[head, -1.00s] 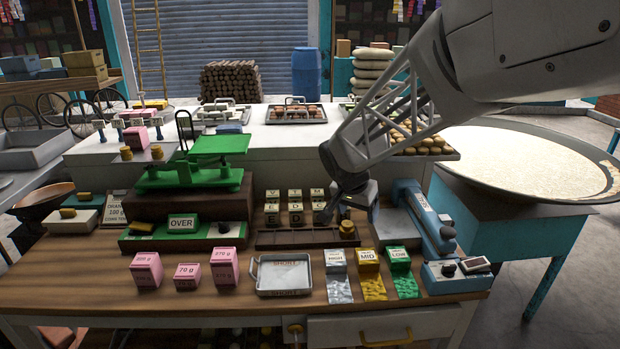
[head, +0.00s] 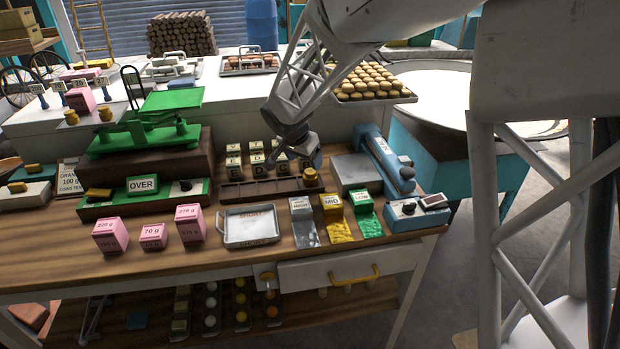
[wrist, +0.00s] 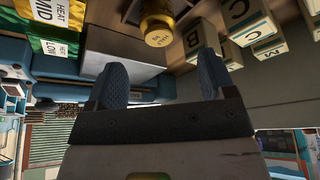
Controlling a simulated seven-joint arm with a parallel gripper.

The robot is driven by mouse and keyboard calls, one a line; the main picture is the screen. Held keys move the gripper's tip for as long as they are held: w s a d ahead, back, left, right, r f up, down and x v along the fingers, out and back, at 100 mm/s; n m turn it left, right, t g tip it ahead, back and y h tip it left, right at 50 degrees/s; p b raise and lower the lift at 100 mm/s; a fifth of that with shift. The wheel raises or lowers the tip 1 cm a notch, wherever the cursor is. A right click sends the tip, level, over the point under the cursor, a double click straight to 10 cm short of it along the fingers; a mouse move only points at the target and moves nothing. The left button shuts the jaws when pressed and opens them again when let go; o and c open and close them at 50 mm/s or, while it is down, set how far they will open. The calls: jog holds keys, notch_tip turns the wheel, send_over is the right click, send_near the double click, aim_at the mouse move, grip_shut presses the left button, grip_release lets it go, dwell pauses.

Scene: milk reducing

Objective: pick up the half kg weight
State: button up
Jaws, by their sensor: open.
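The half kg weight (head: 310,178) is a small brass weight at the right end of a dark wooden rack (head: 258,191) in the head view. In the wrist view the weight (wrist: 158,32) stands beyond the fingertips, roughly midway between them, with lettering on its face. My gripper (wrist: 160,72) is open and empty, its two dark blue fingers apart and not around the weight. In the head view my gripper (head: 300,152) hangs just above and behind the weight, and its fingers are hard to make out.
Lettered blocks (head: 256,162) stand left of the weight, close to the gripper. A grey block (head: 355,172) and a blue device (head: 386,160) are to the right. HIGH, MID and LOW boxes (head: 332,204) and a metal tray (head: 250,226) lie in front. A green scale (head: 150,135) stands left.

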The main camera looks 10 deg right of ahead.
aim_at(310, 171)
jog(key=shift+x, duration=0.9)
jog(key=shift+x, duration=2.6)
jog(key=c, duration=1.3)
jog(key=shift+r, duration=0.1)
